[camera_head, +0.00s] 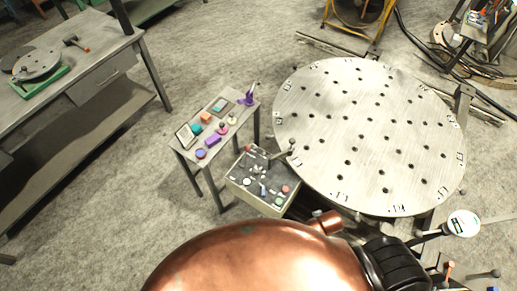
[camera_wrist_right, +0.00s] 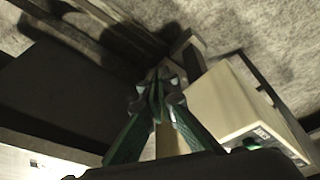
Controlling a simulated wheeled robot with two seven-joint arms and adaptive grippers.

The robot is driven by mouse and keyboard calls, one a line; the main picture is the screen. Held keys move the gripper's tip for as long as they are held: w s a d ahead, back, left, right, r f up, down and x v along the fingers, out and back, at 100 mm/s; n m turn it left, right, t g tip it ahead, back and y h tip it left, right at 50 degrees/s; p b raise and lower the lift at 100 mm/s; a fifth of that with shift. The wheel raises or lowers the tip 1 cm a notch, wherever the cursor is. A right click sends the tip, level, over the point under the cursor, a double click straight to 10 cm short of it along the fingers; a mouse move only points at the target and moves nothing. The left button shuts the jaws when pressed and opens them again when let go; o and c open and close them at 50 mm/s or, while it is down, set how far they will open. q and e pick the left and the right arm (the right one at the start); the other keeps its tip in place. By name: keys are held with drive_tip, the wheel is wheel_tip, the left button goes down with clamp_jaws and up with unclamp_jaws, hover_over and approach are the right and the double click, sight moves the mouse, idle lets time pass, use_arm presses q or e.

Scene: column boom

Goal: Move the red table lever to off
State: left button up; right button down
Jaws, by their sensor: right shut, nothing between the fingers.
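A small lever with a red-orange handle (camera_head: 448,269) stands at the lower right edge of the head view, beside a grey-knobbed lever (camera_head: 485,275). A control box (camera_head: 235,180) near the middle carries knobs, buttons and small levers, too small to read clearly. I cannot tell for certain which one is the table lever, or its setting. My right gripper (camera_wrist_right: 158,100) has green fingers; in the wrist view it is shut and empty, to the left of a beige box (camera_wrist_right: 228,100) with a green button (camera_wrist_right: 252,144). No red lever shows there. My left gripper is in neither view.
A large round perforated table (camera_head: 370,130) fills the upper right. A copper dome (camera_head: 255,260) blocks the lower middle. A small side table (camera_head: 185,150) holds several coloured items, and a workbench (camera_head: 100,75) stands at left. Open floor lies between the bench and side table.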

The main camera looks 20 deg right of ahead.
drive_tip(key=w+a+r+t+y, duration=0.1)
drive_tip(key=w+a+r, duration=0.1)
drive_tip(key=r, duration=0.4)
drive_tip(key=w+a+r+t, duration=0.1)
drive_tip(key=w+a+r, duration=0.1)
drive_tip(key=r, duration=0.3)
drive_tip(key=w+a+r+m+t+y, duration=0.2)
drive_tip(key=w+a+m+t+y, duration=0.25)
drive_tip(key=w+a, duration=0.75)
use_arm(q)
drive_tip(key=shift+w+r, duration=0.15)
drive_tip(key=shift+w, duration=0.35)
use_arm(e)
drive_tip(key=w+d+f+m+t+h, duration=0.1)
drive_tip(key=w+m+t, duration=0.6)
drive_tip(key=w+m, duration=0.7)
drive_tip(key=shift+d+h, duration=0.65)
drive_tip(key=shift+h, duration=0.1)
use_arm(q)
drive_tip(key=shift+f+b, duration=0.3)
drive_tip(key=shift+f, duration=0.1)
use_arm(e)
drive_tip(key=w, duration=0.3)
drive_tip(key=w+a, duration=0.1)
drive_tip(key=w, duration=0.2)
drive_tip(key=w+f, duration=0.1)
drive_tip(key=w, duration=0.2)
drive_tip(key=shift+w+a, duration=0.2)
drive_tip(key=shift+w, duration=0.15)
